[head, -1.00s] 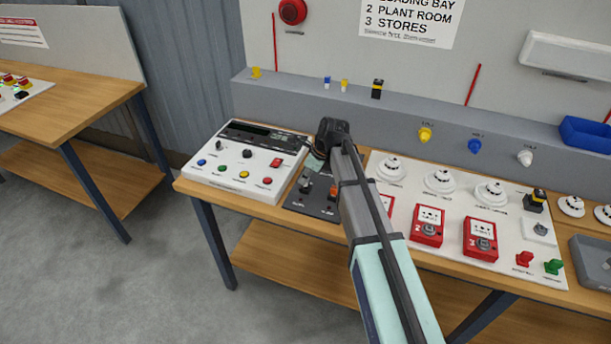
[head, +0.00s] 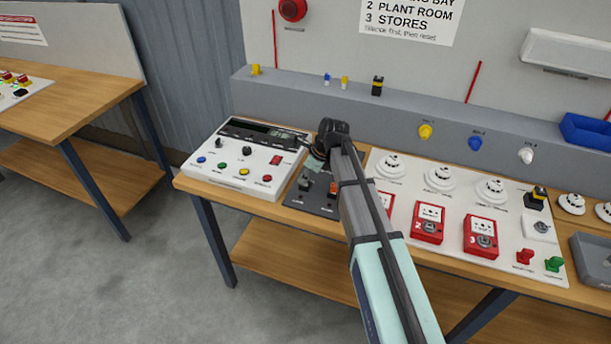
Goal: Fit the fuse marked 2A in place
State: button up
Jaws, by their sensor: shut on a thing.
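My gripper (head: 318,155) is at the right end of the white control panel (head: 222,181), above the gap between it and the dark switch plate (head: 308,198). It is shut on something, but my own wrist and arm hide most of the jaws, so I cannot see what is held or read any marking. No fuse marked 2A can be made out. On the ledge stand small pieces: a yellow one (head: 256,70), a blue one (head: 327,79), another yellow one (head: 344,83) and a black and yellow block (head: 377,86). Their markings are too small to read.
Right of my arm is a white board (head: 400,233) with detectors and red call points (head: 429,222). A blue bin (head: 588,133) sits on the ledge at right. The ledge (head: 300,92) rises behind the bench. A second bench (head: 60,105) stands at left.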

jog(key=shift+f, duration=0.55)
dwell(0.4)
jog(key=o, duration=0.9)
jog(key=o, duration=0.3)
jog(key=shift+r, duration=0.2)
jog(key=shift+r+p, duration=2.4)
jog(key=shift+r, duration=0.95)
